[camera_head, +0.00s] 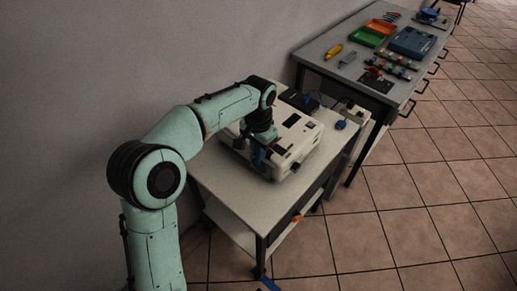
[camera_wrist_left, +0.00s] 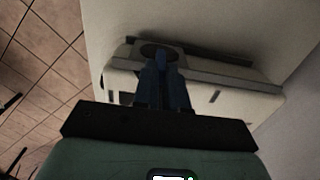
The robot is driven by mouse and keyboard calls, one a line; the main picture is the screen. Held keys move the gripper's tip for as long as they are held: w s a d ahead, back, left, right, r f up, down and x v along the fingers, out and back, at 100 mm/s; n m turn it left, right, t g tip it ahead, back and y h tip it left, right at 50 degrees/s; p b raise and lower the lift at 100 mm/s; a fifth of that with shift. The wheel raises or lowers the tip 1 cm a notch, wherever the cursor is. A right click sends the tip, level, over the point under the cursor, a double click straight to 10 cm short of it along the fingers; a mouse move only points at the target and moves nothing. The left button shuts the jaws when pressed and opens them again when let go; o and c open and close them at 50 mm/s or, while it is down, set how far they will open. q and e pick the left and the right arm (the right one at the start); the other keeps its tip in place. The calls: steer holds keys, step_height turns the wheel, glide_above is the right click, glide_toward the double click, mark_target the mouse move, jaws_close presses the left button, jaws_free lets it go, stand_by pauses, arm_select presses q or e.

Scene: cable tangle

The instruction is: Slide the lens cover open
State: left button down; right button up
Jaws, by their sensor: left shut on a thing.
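A white box-shaped projector (camera_head: 308,136) sits on a small grey-topped cart (camera_head: 222,182). My left arm reaches over it from the left. My left gripper (camera_head: 258,159) is down at the projector's near left side. In the left wrist view, the gripper's dark blue fingers (camera_wrist_left: 160,66) are close together at the projector body (camera_wrist_left: 238,82), shut on a small part that I take to be the lens cover. A dark round lens opening (camera_wrist_left: 150,48) shows just beyond the fingertips. The fingers hide most of the cover, so how far open it stands cannot be told. My right gripper is out of view.
A black box (camera_head: 299,101) and a blue item (camera_head: 341,125) lie behind the projector. A longer workbench (camera_head: 330,62) holds a green tray (camera_head: 366,37), a blue case (camera_head: 412,42) and several tools. A wall stands close on the left; tiled floor is free at right.

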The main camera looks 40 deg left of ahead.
arm_select(q)
steer(key=a+p, duration=0.5)
steer(key=a, duration=0.4)
steer(key=shift+w+a, duration=0.15)
steer(key=shift+w, duration=0.3)
steer(key=shift+r, duration=0.1)
steer(key=c, duration=1.2)
jaws_free()
steer(key=shift+a, duration=0.1)
steer(key=shift+o, duration=0.2)
